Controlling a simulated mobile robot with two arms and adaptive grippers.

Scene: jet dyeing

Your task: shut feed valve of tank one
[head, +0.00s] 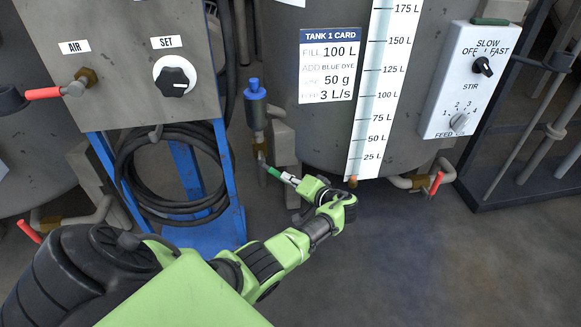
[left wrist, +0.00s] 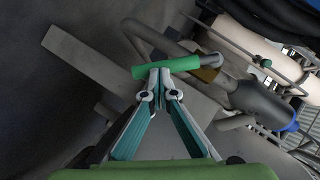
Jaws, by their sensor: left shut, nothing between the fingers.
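The valve with the green lever handle (head: 274,172) sits low at the left of tank one (head: 330,130), below a blue-capped fitting. I take it as the feed valve. My left gripper (head: 290,180) reaches it from the lower right, its fingertips at the handle. In the left wrist view the green handle (left wrist: 150,70) lies crosswise just beyond the closed fingertips (left wrist: 160,80). The fingers are shut with nothing between them. They look to be against or very near the handle; I cannot tell if they touch. My right gripper is not in view.
A blue-legged stand (head: 190,180) with a coiled black hose (head: 135,190) is at left. A red-handled valve (head: 437,183) is low at right. A control box (head: 470,85) with stir and feed knobs hangs on the tank. The floor at lower right is clear.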

